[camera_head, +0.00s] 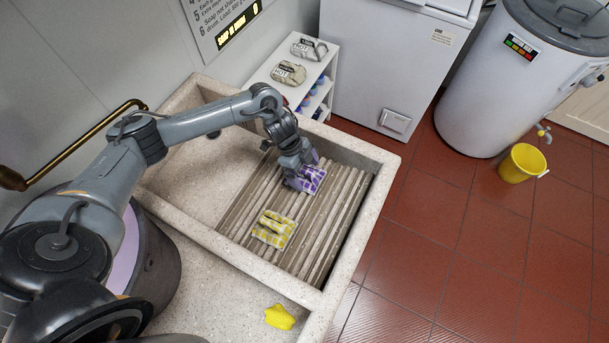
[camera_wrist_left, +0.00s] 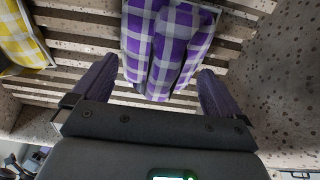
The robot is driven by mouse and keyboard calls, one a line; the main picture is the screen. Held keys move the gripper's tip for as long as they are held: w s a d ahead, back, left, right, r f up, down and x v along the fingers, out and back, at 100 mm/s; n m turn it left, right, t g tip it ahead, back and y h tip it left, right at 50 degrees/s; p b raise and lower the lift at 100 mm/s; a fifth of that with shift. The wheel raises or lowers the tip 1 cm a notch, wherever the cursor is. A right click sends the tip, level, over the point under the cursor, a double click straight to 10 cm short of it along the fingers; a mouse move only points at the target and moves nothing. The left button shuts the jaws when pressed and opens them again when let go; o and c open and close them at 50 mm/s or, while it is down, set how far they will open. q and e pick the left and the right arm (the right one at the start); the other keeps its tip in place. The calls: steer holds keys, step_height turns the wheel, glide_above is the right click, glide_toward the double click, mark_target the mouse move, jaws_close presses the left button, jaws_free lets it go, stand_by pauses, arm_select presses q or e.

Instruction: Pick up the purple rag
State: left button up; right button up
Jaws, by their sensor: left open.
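The purple rag (camera_head: 311,178) is a purple and white checked cloth lying in folds on the ribbed stone washboard (camera_head: 338,220). My left gripper (camera_head: 300,184) is down at the rag's left side in the head view and partly covers it. In the left wrist view the purple rag (camera_wrist_left: 162,45) lies between and ahead of the two open fingers (camera_wrist_left: 155,88). A gap shows between the rag and each finger there, and the fingers are not closed on it. My right gripper is not in view.
A yellow checked rag (camera_head: 273,229) lies on the ribs nearby, also in the left wrist view (camera_wrist_left: 22,38). The stone basin's raised rim (camera_head: 372,205) surrounds the washboard. A yellow lump (camera_head: 279,317) lies on the front ledge. A white shelf (camera_head: 327,75) stands behind.

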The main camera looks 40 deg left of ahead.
mark_target(311, 173)
arm_select(q)
steer(key=shift+d+f, duration=0.3)
steer(key=shift+f, duration=0.35)
steer(key=c, duration=0.8)
steer(key=shift+r, duration=0.1)
steer(key=shift+w+r, duration=0.1)
steer(key=shift+r, duration=0.7)
steer(key=r, duration=0.1)
steer(key=r+p, duration=0.1)
steer(key=r, duration=0.1)
steer(key=shift+s+d+r+p, duration=0.1)
steer(key=shift+s+d+p, duration=0.15)
steer(key=shift+d+p, duration=0.15)
steer(key=s+d+r+p, duration=0.2)
steer(key=s+d+r, duration=0.2)
steer(key=d, duration=0.5)
step_height(311, 173, up, 2)
steer(key=shift+s+d+r+p, duration=0.1)
steer(key=shift+s+d+p, duration=0.2)
steer(key=shift+s, duration=0.1)
